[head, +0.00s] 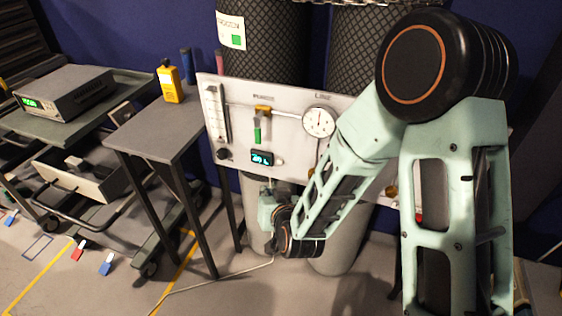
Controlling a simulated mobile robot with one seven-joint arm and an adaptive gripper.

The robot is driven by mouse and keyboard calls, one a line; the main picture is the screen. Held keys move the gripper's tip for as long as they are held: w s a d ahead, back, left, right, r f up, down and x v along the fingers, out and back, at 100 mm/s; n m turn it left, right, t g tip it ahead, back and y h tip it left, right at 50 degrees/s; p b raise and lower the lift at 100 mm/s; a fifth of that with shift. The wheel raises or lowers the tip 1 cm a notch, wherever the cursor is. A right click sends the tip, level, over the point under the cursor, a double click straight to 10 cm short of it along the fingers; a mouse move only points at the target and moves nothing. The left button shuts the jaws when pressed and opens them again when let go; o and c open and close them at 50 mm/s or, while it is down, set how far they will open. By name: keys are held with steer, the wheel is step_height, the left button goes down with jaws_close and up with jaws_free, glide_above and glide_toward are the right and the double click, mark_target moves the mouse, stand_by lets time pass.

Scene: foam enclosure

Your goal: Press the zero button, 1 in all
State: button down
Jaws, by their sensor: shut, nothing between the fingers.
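A pale upright panel (295,120) stands in front of two tall dark cylinders. A small digital display (262,158) with lit digits sits low on the panel. A small pale round button (280,161) is just right of the display; its label is too small to read. My gripper (269,184) is shut and empty at the panel's lower edge, below the display and button. It looks apart from the button, though its distance from the panel face is hard to judge. My wrist and forearm cover the panel's lower right part.
The panel also carries a flow tube (215,112), a green-handled valve (257,133), a black knob (223,154) and a round gauge (319,121). A grey side table (150,129) with a yellow handheld device (170,82) stands left. A cart with an instrument (65,91) is farther left.

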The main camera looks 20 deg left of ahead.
mark_target(280, 161)
steer(key=shift+s+a, duration=0.1)
steer(key=shift+a, duration=0.05)
steer(key=shift+w+d+p, duration=0.2)
steer(key=shift+w, duration=2.05)
steer(key=shift+w+d+p, duration=0.15)
steer(key=shift+w, duration=2.05)
steer(key=shift+w, duration=0.4)
steer(key=shift+w+b, duration=0.4)
steer(key=shift+b, duration=0.05)
steer(key=shift+s, duration=0.1)
steer(key=shift+s+b, duration=0.3)
steer(key=shift+s, duration=0.45)
